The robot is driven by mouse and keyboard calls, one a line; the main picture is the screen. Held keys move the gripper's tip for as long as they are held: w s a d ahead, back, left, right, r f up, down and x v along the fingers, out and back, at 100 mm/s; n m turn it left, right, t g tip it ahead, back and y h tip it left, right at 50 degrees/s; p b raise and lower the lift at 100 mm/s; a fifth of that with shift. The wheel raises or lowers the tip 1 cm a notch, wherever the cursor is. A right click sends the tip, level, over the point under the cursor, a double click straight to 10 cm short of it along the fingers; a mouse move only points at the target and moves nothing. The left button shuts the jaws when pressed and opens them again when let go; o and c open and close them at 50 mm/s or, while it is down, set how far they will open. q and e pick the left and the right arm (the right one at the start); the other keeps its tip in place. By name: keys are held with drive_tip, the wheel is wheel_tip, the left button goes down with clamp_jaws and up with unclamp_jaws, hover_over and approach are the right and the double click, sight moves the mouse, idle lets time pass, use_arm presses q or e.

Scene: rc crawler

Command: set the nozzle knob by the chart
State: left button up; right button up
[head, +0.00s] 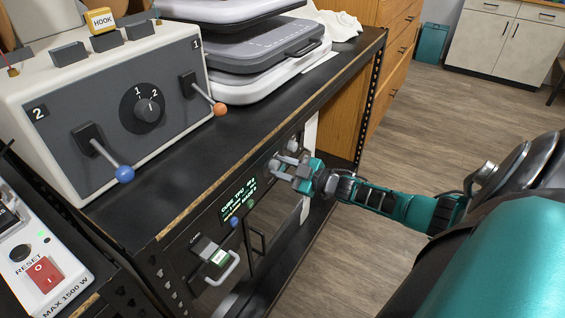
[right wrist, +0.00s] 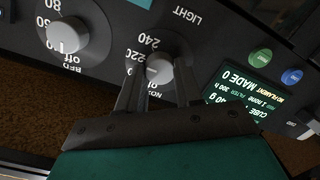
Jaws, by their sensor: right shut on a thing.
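The nozzle knob (right wrist: 160,68) is a grey round knob on a dark panel, with "off", 220 and 240 printed around it. In the right wrist view my right gripper (right wrist: 157,84) has one finger on each side of it and is shut on it. Which mark the knob points to I cannot tell. In the head view my right gripper (head: 290,172) is at the front panel under the bench top, and it hides most of the knob. No readable chart shows. My left gripper is not in view.
The bed knob (right wrist: 66,38) sits close beside the fingers, its mark toward "off". On the other side are a display (right wrist: 245,95) reading "MADE 0" and "NO FILAMENT", a green button (right wrist: 260,57) and a blue button (right wrist: 291,76). The bench top (head: 160,190) overhangs the panel.

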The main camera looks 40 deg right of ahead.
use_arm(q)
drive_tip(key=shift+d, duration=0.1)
use_arm(e)
drive_tip(key=o, duration=1)
drive_tip(key=shift+o, duration=0.2)
drive_tip(key=shift+s, duration=0.1)
drive_tip(key=shift+s, duration=0.2)
use_arm(q)
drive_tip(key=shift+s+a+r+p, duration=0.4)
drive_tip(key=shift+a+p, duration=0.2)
drive_tip(key=shift+p, duration=0.8)
use_arm(e)
drive_tip(key=v, duration=1.2)
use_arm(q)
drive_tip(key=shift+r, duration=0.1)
use_arm(e)
drive_tip(key=shift+s, duration=0.15)
